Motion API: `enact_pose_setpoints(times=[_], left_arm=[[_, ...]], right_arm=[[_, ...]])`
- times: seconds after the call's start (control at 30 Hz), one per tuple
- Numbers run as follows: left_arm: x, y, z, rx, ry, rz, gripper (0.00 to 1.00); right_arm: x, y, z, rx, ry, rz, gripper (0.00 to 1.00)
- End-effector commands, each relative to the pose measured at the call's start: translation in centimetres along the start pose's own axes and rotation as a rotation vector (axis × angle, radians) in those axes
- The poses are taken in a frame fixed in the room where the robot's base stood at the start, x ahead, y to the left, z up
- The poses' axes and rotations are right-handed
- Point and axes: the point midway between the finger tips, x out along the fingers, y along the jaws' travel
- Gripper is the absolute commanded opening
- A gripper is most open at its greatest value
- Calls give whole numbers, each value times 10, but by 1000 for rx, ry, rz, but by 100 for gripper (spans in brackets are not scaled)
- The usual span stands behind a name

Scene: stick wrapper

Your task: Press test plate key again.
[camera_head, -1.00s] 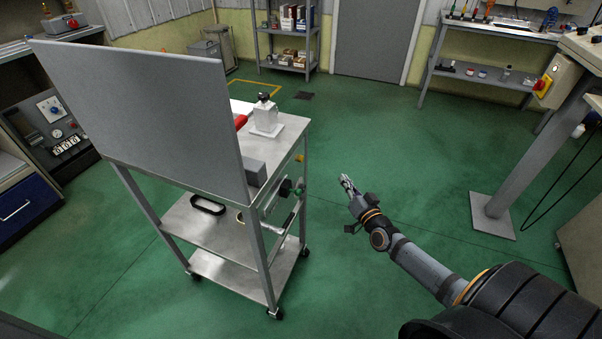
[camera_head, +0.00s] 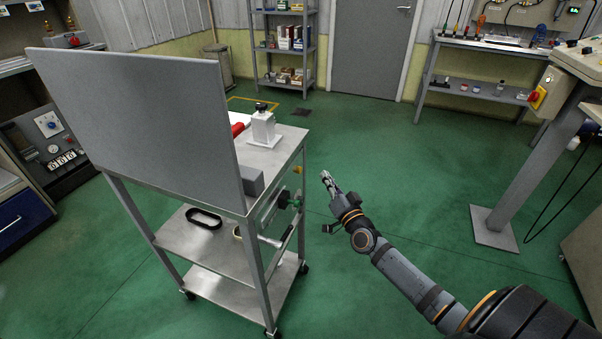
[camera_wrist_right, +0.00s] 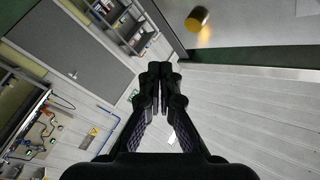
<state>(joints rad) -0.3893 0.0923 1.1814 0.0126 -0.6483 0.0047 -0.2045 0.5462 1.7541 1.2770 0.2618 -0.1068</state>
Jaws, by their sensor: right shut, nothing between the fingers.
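My right gripper (camera_head: 326,178) is shut and empty, out over the floor just right of the steel cart (camera_head: 186,172). Its closed fingertips also show in the right wrist view (camera_wrist_right: 160,70). A small yellow knob (camera_head: 298,170) sits on the cart's right side, left of the fingertips and apart from them. A yellow round knob (camera_wrist_right: 198,19) also shows at the top of the right wrist view, beyond the fingertips. A white block with a black knob (camera_head: 262,126) stands on the cart top. I cannot tell which part is the test plate key. My left gripper is not in view.
A tall grey panel (camera_head: 140,120) stands along the cart's near-left side. A grey post (camera_head: 530,165) with a red switch stands at right. Green floor is clear between.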

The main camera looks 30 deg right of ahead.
Motion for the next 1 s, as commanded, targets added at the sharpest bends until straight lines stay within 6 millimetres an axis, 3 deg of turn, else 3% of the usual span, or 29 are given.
enact_pose_setpoints(times=[0.17, 0.4, 1.0], left_arm=[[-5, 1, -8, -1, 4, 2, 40], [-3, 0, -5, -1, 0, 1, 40], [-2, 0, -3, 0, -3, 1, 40]], right_arm=[[18, -12, 12, 3, 2, 1, 0], [31, -22, 22, 0, 1, 1, 0], [32, -23, 24, -2, -1, 0, 0]])
